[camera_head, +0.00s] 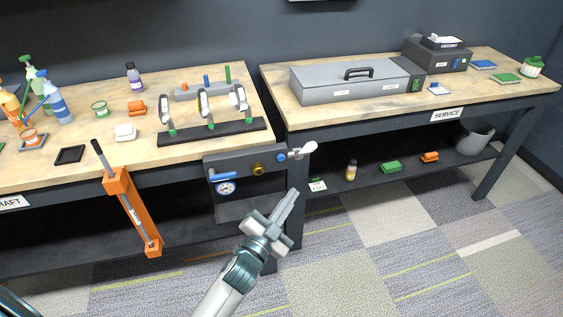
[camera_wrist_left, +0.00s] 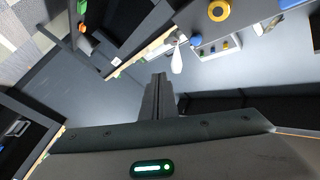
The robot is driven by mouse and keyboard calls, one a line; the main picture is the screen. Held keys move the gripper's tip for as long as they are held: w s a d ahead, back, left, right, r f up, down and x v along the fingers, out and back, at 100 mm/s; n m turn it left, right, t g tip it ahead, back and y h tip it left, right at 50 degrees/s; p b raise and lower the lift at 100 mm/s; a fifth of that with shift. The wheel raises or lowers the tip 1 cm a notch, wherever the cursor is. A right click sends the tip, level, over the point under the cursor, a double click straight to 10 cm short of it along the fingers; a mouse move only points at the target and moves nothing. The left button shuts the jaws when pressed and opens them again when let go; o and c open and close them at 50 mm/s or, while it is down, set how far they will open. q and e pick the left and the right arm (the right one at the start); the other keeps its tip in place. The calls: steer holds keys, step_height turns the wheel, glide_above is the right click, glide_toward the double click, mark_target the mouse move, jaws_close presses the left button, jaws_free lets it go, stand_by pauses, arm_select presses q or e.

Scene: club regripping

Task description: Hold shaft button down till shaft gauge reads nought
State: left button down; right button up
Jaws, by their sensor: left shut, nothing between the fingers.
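A dark grey panel (camera_head: 240,207) hangs on the front of the left bench. It carries a round white gauge (camera_head: 225,187) whose needle is too small to read, a blue bar (camera_head: 222,176), a brass-coloured button (camera_head: 258,169) and a blue cap (camera_head: 281,158) beside a white lever (camera_head: 303,150). No label shows which button is the shaft button. My left gripper (camera_head: 291,203) is shut and empty, in front of and below the panel's right side, apart from the buttons. In the left wrist view its shut fingers (camera_wrist_left: 158,92) point toward the white lever (camera_wrist_left: 177,58). My right gripper is not in view.
An orange clamp (camera_head: 118,184) with a grey shaft hangs at the left bench's front. Bottles, tubs and a black rack (camera_head: 212,133) stand on that bench. The right bench holds a grey case (camera_head: 350,82); its lower shelf holds small items and a bucket (camera_head: 474,138). The floor ahead is clear.

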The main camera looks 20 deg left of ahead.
mark_target(281, 157)
arm_select(q)
step_height(281, 157, up, 2)
steer(key=shift+r, duration=0.1)
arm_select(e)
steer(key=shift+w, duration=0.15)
arm_select(q)
steer(key=shift+w, duration=0.15)
